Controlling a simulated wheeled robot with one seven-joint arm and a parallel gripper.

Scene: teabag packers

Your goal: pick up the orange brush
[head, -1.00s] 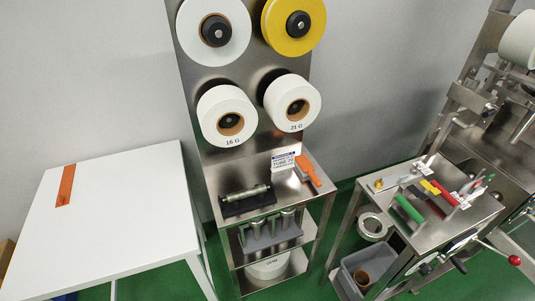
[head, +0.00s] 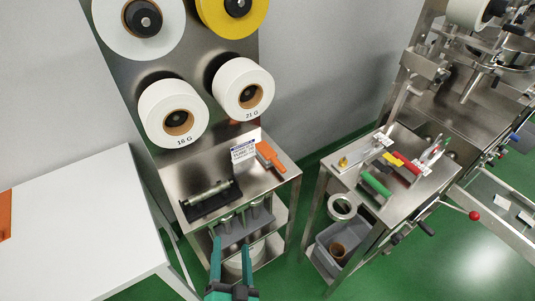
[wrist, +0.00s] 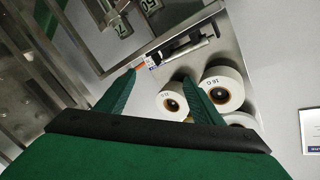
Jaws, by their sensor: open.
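The orange brush (head: 269,157) lies on the upper steel shelf of the roll stand, at its right side, beside a small white label card (head: 243,151). In the wrist view a small orange patch (wrist: 140,67) beside the card seems to be the brush, mostly hidden. My gripper (head: 232,252) has green fingers and is at the bottom of the head view, below and in front of the shelf and apart from the brush. It also shows in the wrist view (wrist: 160,82), with its fingers spread and nothing between them.
A dark holder with a metal roller (head: 208,198) sits on the same shelf, left of the brush. Paper rolls (head: 170,113) hang above. A white table (head: 85,230) stands left. A steel bench (head: 350,178) with coloured tools stands right, a grey bin (head: 325,250) below it.

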